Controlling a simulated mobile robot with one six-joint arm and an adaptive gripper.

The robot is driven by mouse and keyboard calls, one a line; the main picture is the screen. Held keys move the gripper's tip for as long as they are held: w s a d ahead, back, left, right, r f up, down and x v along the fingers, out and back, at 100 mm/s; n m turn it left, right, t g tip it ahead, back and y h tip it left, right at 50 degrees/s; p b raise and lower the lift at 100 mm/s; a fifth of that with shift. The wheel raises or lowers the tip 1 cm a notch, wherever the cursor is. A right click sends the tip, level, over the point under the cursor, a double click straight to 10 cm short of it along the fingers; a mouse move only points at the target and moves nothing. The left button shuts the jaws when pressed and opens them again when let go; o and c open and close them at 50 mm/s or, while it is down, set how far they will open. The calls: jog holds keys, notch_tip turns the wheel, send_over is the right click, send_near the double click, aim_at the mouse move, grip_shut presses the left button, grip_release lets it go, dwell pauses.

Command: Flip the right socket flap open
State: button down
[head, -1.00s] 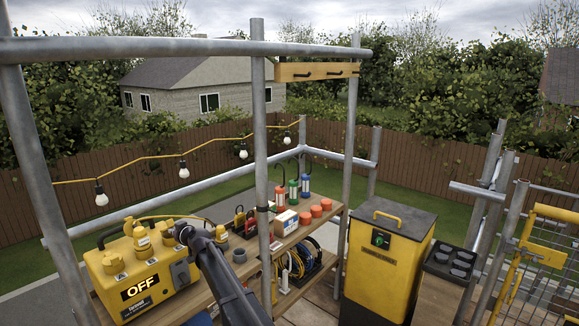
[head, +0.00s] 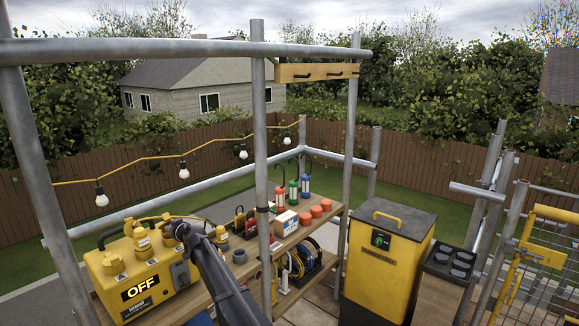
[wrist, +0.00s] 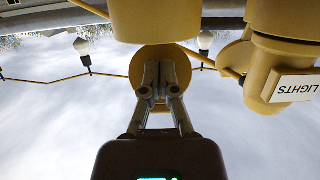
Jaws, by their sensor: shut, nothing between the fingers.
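The yellow power box (head: 110,285) stands on the bench at the left in the head view, its display reading OFF. Yellow sockets and plugs sit along its top. My gripper (head: 177,230) is over the right end of that row and partly hides the right socket there. In the wrist view, which is upside down, my gripper (wrist: 160,68) is shut and empty. Its fingertips overlap the face of a round yellow flap (wrist: 137,68), which appears raised beside a yellow socket body (wrist: 155,20). I cannot tell whether they touch.
A yellow plug marked LIGHTS (wrist: 285,70) is close to the right in the wrist view. A scaffold pole (head: 260,130) rises right of my arm. A grey ring (head: 240,257) and several tools stand on the bench (head: 290,240) to the right.

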aim_at(165, 223)
jog(key=shift+w+a+r, duration=0.1)
jog(key=shift+w+a, duration=0.35)
jog(key=shift+w+a+r, duration=0.1)
jog(key=shift+w+a, duration=0.55)
jog(key=shift+a, duration=0.15)
jog(key=shift+w+a, duration=0.1)
jog(key=shift+a, duration=0.05)
dwell(0.4)
jog(key=p+v, duration=0.3)
jog(key=v, duration=0.6)
jog(key=shift+d+r, duration=0.2)
jog(key=shift+r, duration=0.2)
dwell(0.6)
